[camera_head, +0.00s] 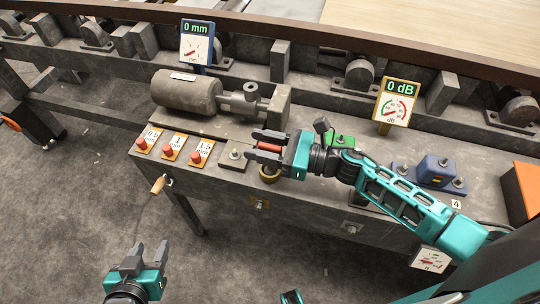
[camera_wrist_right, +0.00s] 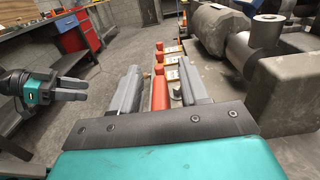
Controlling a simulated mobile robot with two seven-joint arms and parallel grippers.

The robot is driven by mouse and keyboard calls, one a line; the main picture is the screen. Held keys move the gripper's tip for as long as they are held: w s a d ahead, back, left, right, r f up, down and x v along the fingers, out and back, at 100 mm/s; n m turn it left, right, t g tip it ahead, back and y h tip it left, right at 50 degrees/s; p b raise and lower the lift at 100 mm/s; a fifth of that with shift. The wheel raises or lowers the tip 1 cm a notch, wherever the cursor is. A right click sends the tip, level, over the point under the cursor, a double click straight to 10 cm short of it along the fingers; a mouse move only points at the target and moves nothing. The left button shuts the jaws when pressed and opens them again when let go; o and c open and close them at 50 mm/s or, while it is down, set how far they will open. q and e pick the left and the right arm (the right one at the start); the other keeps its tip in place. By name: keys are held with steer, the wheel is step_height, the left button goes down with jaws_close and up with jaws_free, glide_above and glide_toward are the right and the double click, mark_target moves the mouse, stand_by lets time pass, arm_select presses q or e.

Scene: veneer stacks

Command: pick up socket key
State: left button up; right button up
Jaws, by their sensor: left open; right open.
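A red bar (camera_head: 270,147), which looks like the socket key's handle, lies between the fingers of my right gripper (camera_head: 259,146). The right wrist view also shows the red bar (camera_wrist_right: 160,93) between the two grey fingers, with a gap on its right side. The right gripper is open around it. A brass ring (camera_head: 269,175) shows just below the gripper; I cannot tell whether it joins the red bar. The rest of the key is hidden. My left gripper (camera_head: 147,258) is open and empty above the floor, away from the bench; it also shows in the right wrist view (camera_wrist_right: 72,88).
Plates marked 0.5, 1 and 1.5 (camera_head: 173,146) with red knobs stand on the bench left of the right gripper. A grey motor (camera_head: 187,92) is behind. A blue device (camera_head: 436,171) and a green block (camera_head: 342,140) are to the right. Gauges (camera_head: 196,43) stand upright.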

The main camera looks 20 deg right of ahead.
jaws_close()
steer(key=shift+r, duration=0.1)
stand_by(0.4)
